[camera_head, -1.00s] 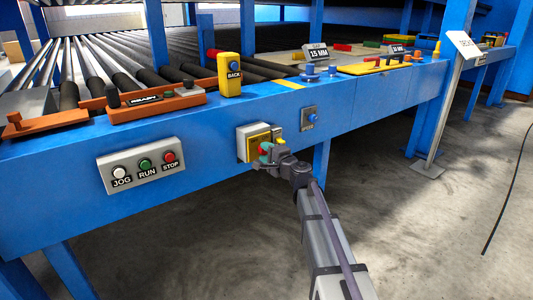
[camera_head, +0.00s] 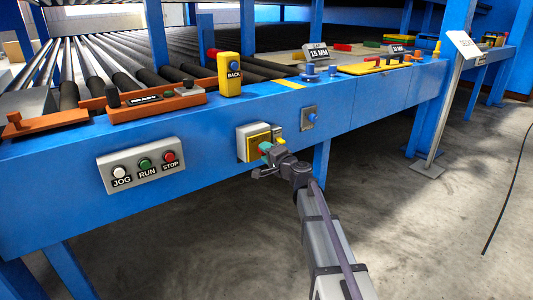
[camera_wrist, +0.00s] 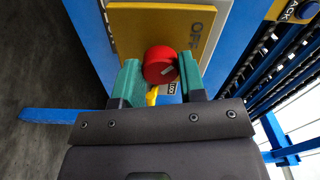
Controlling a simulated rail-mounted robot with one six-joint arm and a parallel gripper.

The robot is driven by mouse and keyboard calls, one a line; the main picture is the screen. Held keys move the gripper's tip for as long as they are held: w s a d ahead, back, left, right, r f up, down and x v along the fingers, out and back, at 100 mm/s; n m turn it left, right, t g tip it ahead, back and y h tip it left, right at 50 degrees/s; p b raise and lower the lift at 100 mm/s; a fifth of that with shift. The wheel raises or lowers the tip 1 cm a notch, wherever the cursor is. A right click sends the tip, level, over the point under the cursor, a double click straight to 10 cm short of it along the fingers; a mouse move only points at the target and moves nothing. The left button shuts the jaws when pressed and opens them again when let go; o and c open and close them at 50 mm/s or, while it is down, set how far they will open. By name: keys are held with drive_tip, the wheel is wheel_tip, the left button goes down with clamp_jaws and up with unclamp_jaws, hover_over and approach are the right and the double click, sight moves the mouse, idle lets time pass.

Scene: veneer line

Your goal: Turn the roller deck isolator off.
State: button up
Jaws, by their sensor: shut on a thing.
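The isolator is a grey box with a yellow plate (camera_head: 257,139) on the blue front beam, and its plate fills the top of the wrist view (camera_wrist: 135,30). Its round red knob (camera_wrist: 160,64) carries a short pale mark, slanted in the wrist view. The word OFF stands on the plate to the upper right of the knob there. My gripper (camera_head: 266,149) has its teal fingertips on both sides of the knob and is shut on it. In the head view the gripper hides the knob. A small yellow part shows below the knob in the wrist view.
A blue knob on a grey plate (camera_head: 310,116) sits right of the isolator. A JOG, RUN and STOP button box (camera_head: 143,164) is to the left. A yellow BACK pendant (camera_head: 229,75) stands on the beam above. The floor in front is open.

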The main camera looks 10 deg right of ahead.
drive_tip(key=o, duration=0.9)
drive_tip(key=v, duration=1.1)
drive_tip(key=shift+w, duration=0.1)
